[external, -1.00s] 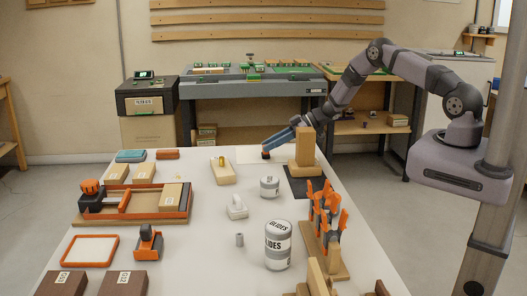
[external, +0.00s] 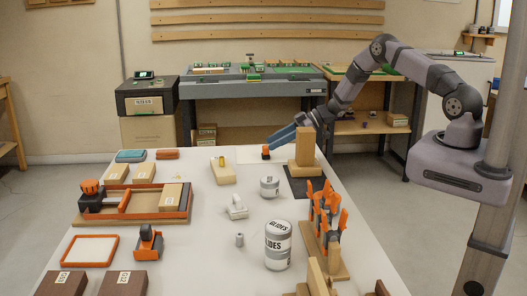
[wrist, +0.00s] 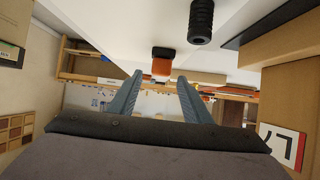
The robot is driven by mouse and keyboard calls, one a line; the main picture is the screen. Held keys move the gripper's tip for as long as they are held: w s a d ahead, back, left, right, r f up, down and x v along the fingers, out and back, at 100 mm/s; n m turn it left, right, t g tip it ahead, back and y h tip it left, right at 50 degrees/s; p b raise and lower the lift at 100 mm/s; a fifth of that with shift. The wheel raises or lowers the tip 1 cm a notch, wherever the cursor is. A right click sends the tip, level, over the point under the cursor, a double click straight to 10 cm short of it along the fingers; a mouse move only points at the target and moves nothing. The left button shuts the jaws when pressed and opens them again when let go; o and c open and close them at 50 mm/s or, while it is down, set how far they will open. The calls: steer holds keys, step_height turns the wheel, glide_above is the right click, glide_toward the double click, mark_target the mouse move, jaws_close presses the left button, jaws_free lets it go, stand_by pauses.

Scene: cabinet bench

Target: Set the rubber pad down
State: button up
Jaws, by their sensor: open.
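A small block, orange above and black below, which I take to be the rubber pad (external: 265,152), sits on a white sheet (external: 248,158) at the far end of the bench. It also shows as an orange and black block in the wrist view (wrist: 162,64), ahead of the gap between my fingers. My gripper (external: 270,144) is open, its blue fingers sloping down towards the pad from the right. In the wrist view my gripper (wrist: 158,82) has its two fingers spread with nothing between them.
A tall wooden block (external: 305,146) stands on a dark mat (external: 302,190) close to the right of my fingers. A wooden block with a yellow item (external: 222,172) lies to the left. A black ribbed cylinder (wrist: 201,20) shows in the wrist view. Grey-white cans (external: 278,245) stand nearer.

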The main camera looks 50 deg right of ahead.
steer(key=s+d+r+m+h+b, duration=0.1)
steer(key=s+d+r+m+h, duration=0.4)
steer(key=s+d+r+h, duration=0.45)
steer(key=s+a+m+g, duration=0.1)
steer(key=s+a+g, duration=0.1)
steer(key=s, duration=0.7)
steer(key=s+a+f+m+g, duration=0.1)
steer(key=s+a+g, duration=0.2)
steer(key=s, duration=0.7)
steer(key=s+a+f+m+g, duration=0.1)
steer(key=s+a+m+g, duration=0.1)
steer(key=s, duration=0.8)
steer(key=shift+s+a+g+y, duration=0.2)
steer(key=shift+a+g+y, duration=0.25)
steer(key=shift+g, duration=0.35)
steer(key=shift+r+p, duration=0.7)
